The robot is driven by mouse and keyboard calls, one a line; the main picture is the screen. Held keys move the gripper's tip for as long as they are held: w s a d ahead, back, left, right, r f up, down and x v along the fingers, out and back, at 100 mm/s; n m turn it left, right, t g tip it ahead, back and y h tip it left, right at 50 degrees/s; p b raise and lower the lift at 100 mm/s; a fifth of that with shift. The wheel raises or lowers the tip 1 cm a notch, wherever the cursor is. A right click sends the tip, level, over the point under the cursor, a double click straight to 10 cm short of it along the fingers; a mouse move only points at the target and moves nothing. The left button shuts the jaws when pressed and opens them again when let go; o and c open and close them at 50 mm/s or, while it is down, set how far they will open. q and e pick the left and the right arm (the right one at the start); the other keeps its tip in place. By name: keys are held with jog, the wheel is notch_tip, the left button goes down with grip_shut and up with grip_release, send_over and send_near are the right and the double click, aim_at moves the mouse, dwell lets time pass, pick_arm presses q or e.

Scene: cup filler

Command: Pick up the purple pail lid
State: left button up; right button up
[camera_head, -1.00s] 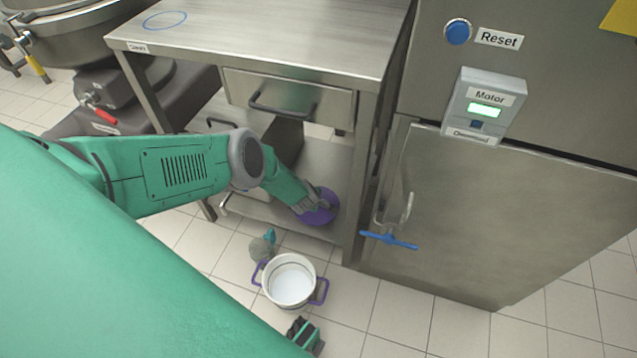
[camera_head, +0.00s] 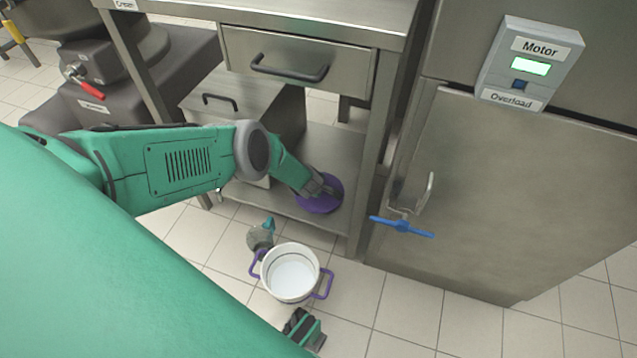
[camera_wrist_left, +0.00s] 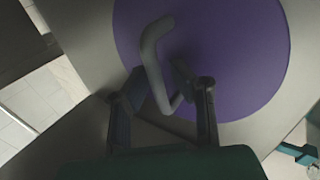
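The purple pail lid (camera_head: 319,204) is a round disc lying flat on the lower shelf of the steel table. In the left wrist view the lid (camera_wrist_left: 240,60) shows a grey bent handle (camera_wrist_left: 153,60). My left gripper (camera_head: 326,188) reaches down over the lid from the left. In the left wrist view its fingers (camera_wrist_left: 160,88) are apart, with the lower part of the handle between them. I cannot tell whether they touch it. A black and green part of mine (camera_head: 304,331) shows at the bottom; I cannot tell if it is my right gripper.
A white pail (camera_head: 291,272) with purple handles stands open on the tiled floor before the shelf. A grey item with a teal top (camera_head: 261,234) stands beside it. A steel cabinet (camera_head: 530,200) with a blue lever (camera_head: 402,226) is right. The tabletop and drawer (camera_head: 298,62) overhang the shelf.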

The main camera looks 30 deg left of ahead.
pick_arm(q)
jog(key=shift+d, duration=0.15)
pick_arm(e)
jog(key=shift+r, duration=0.1)
pick_arm(q)
jog(key=shift+d+r, duration=0.1)
jog(key=shift+r, duration=0.05)
grip_shut()
jog(key=shift+d+r, duration=0.1)
jog(key=shift+d, duration=0.05)
pick_arm(e)
jog(key=shift+d+f, duration=0.2)
jog(key=shift+d, duration=0.2)
jog(key=shift+a, duration=0.1)
